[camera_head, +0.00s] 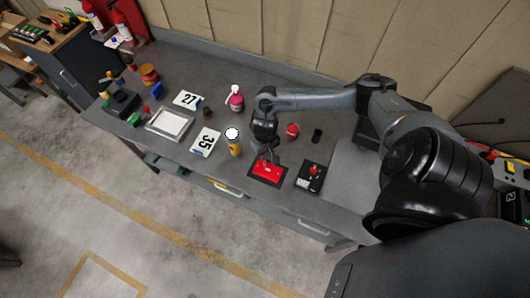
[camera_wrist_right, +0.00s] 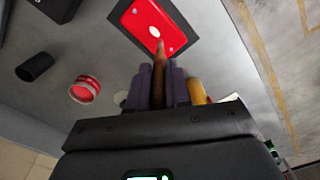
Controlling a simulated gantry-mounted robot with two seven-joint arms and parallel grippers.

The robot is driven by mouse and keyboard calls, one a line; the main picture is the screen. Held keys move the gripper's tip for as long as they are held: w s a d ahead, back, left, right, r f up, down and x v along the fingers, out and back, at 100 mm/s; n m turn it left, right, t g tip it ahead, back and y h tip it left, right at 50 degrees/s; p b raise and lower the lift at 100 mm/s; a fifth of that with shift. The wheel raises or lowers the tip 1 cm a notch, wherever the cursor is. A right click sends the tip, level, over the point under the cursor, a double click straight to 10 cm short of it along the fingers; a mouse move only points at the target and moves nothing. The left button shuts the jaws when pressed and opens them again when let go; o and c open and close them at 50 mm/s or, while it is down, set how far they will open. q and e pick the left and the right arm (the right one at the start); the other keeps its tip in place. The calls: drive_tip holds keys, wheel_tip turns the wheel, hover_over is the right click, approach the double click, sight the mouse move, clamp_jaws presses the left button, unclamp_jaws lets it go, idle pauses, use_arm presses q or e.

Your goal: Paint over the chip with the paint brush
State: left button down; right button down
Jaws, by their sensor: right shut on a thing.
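A red panel (camera_head: 267,171) lies on a black mat on the workbench, below my right gripper (camera_head: 267,146). In the right wrist view the red panel (camera_wrist_right: 168,30) shows a small pale chip (camera_wrist_right: 154,31) near its middle. My right gripper (camera_wrist_right: 160,85) is shut on the paint brush (camera_wrist_right: 159,68), a brown brush whose tip points at the panel. The tip appears over the red surface close beside the chip; I cannot tell whether it touches. The head view shows the brush too small to make out clearly. My left gripper is not in view.
A red and white tin (camera_head: 292,129) and a black cylinder (camera_head: 317,135) stand right of the gripper. A yellow bottle (camera_head: 235,149) stands to its left. A black box with a red knob (camera_head: 313,171) sits right of the panel. Number plates and a tray (camera_head: 150,124) lie further left.

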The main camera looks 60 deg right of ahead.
drive_tip(key=shift+f, duration=0.95)
idle(0.3)
drive_tip(key=shift+s+r+p, duration=0.15)
drive_tip(key=shift+s+p, duration=0.6)
drive_tip(key=shift+s, duration=0.15)
